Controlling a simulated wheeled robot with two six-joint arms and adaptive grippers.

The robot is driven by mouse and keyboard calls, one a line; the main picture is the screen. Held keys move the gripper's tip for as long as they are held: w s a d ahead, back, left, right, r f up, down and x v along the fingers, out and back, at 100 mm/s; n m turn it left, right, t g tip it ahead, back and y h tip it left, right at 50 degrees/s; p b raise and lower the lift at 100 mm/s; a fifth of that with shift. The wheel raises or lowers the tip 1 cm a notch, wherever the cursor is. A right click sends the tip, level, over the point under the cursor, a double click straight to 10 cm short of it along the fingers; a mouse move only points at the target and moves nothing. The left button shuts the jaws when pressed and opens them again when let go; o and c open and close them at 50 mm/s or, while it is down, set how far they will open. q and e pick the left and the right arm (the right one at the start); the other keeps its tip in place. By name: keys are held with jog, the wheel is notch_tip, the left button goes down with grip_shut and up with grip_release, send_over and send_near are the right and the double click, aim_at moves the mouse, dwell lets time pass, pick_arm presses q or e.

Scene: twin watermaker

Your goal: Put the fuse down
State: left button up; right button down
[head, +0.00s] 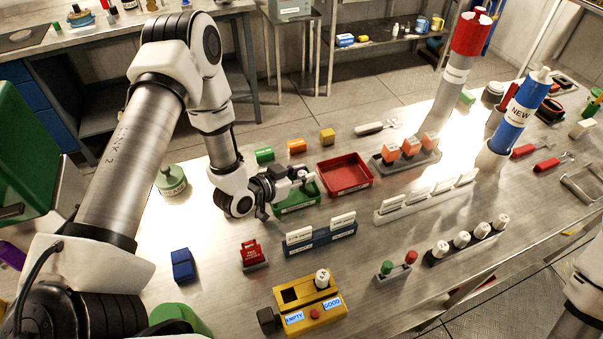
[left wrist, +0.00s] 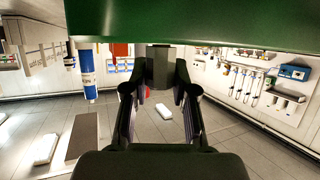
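My left gripper (head: 296,180) is low over the green tray (head: 300,206), pointing right. A small pale piece (head: 304,174) shows at its fingertips in the head view. In the left wrist view, which looks upside down, a shaded grey block (left wrist: 162,66) sits between the fingertips. I take it for the fuse; its shape is mostly hidden. The tray's green wall (left wrist: 200,20) fills the top there, very close. Several white fuses stand in a black rack (head: 434,261). Another white fuse (head: 322,279) stands on the yellow tester (head: 285,322), labelled EMPTY and GOOD.
A red tray (head: 366,190) lies just right of the green one. A blue holder (head: 320,241) with white cards stands in front. A red lock-like piece (head: 251,252) and a blue block (head: 183,265) stand nearer left. Bare tabletop shows around (head: 220,285).

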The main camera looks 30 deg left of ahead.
pick_arm(q)
jog(key=shift+o, duration=1.3)
jog(key=shift+r, duration=0.25)
jog(key=v, duration=1.2)
